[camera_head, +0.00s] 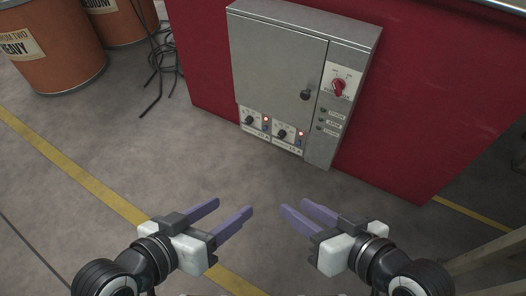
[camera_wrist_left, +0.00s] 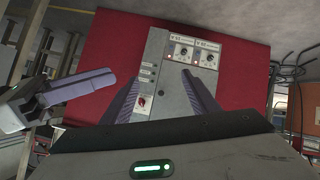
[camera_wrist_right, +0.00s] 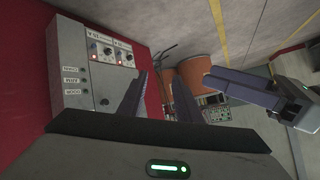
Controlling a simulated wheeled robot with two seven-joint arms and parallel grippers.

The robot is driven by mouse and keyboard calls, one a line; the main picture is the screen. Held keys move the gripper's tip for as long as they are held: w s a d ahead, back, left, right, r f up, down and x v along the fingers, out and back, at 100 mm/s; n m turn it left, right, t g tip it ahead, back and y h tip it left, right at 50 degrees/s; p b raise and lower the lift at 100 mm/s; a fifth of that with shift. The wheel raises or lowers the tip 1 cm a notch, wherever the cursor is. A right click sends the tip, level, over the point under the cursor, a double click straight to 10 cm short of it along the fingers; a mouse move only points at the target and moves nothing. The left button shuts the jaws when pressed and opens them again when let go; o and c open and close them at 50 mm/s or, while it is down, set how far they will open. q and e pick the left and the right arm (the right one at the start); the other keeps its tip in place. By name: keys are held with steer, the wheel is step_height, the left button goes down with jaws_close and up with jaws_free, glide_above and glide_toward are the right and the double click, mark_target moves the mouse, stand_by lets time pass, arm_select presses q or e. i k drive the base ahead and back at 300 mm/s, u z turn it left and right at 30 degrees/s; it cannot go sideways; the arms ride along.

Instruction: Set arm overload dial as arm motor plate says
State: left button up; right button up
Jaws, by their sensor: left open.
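Two black overload dials, the left one (camera_head: 250,119) and the right one (camera_head: 283,134), sit on white panels along the lower part of a grey cabinet (camera_head: 275,60). Each has a red lamp beside it. They also show in the left wrist view, one dial (camera_wrist_left: 184,53) beside the other (camera_wrist_left: 209,57). Their scale marks and captions are too small to read surely. I cannot identify an arm motor plate in any view. My left gripper (camera_head: 233,207) is open and empty, in front of the cabinet. My right gripper (camera_head: 295,206) is open and empty beside it, apart from the dials.
The cabinet is on a red wall (camera_head: 420,110). It carries a red rotary switch (camera_head: 338,87), a black door knob (camera_head: 305,95) and several small labelled buttons. An orange drum (camera_head: 50,45) and black cables (camera_head: 160,60) stand left. The floor between is clear.

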mark_target(249, 120)
steer(key=u, duration=1.9)
steer(key=i, duration=2.6)
steer(key=z, duration=3.1)
